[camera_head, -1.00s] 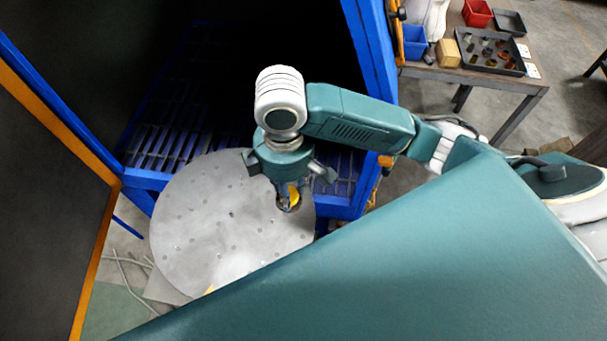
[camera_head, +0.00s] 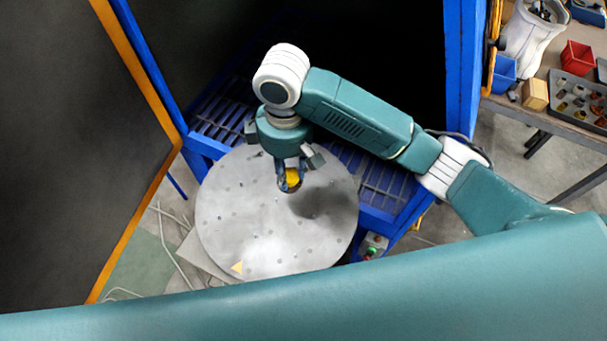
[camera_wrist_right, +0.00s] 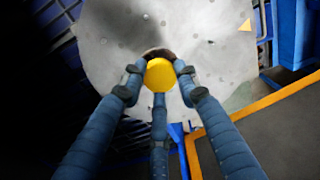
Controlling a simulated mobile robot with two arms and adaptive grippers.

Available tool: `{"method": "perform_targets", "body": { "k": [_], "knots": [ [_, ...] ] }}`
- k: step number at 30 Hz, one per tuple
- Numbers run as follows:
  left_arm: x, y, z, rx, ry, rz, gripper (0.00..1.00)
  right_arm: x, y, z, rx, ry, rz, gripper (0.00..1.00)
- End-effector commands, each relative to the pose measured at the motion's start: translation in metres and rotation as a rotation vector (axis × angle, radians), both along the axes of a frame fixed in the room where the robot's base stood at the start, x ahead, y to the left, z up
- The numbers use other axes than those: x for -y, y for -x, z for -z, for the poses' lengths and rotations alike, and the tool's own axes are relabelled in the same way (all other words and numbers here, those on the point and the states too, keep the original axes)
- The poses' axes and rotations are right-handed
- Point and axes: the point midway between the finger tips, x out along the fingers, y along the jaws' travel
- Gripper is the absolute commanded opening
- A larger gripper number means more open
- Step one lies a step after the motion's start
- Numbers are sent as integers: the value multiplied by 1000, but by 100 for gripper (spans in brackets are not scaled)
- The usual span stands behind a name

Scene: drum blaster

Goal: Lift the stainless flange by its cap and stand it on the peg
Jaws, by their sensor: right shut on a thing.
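My right gripper (camera_head: 290,180) points down over the round grey plate (camera_head: 245,225), with its three blue fingers closed around a yellow cap (camera_head: 293,176). In the right wrist view the yellow cap (camera_wrist_right: 160,74) sits between the fingertips. A dark curved edge, which may be the flange (camera_wrist_right: 157,52), shows just beyond the cap; the rest of the flange is hidden under cap and fingers. A dark shadow lies on the plate right of the fingers. I cannot make out the peg among the small dark marks on the plate. My left gripper is not in view.
The plate sits at the mouth of a blue-framed cabinet with a slatted grate (camera_head: 220,120). An open dark door (camera_head: 70,150) with an orange edge is on the left. A table at the right holds a tray (camera_head: 580,100) of small parts, a red bin (camera_head: 577,58) and a blue bin (camera_head: 503,72).

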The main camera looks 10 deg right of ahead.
Motion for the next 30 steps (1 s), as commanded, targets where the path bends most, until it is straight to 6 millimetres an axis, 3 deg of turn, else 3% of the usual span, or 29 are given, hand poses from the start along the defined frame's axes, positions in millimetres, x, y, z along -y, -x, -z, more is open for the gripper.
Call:
{"method": "perform_targets", "body": {
  "k": [12, 30],
  "knots": [
    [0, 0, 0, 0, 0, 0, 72, -42, -30, -1, 1, 0, -1, 5],
    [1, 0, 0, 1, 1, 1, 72, -38, -28, 75, -1, 0, 1, 5]
  ]
}}
